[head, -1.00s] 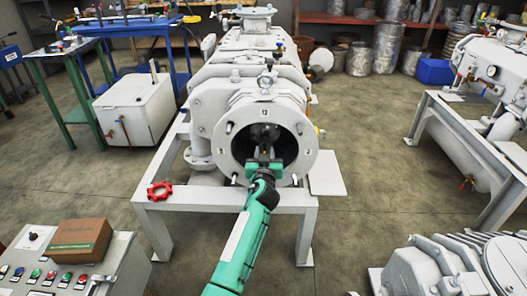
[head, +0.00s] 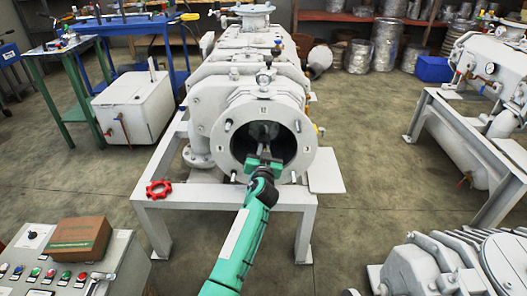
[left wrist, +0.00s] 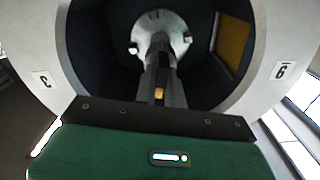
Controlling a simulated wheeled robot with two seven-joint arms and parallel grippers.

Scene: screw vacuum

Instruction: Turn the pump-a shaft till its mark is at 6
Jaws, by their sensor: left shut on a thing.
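The pump-a (head: 250,95) is a large white machine on a white frame, with a round flanged opening facing me. Dial labels sit around its flange (head: 229,108); 12 is at the top in the head view. My left gripper (head: 264,151) reaches into the opening and is shut on the shaft (left wrist: 158,45), which runs into the dark bore. In the left wrist view the dial looks turned over, with the 3 label (left wrist: 43,79) at left and the 9 label (left wrist: 282,70) at right. A small yellow patch (left wrist: 159,94) shows between the fingers; I cannot tell whether it is the shaft's mark.
A red handwheel (head: 159,189) rests on the frame's front left. A control panel (head: 60,275) with a brown box (head: 80,240) stands at lower left. Another white machine (head: 490,60) is at right, and a grey finned one (head: 455,265) at lower right. Floor between them is clear.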

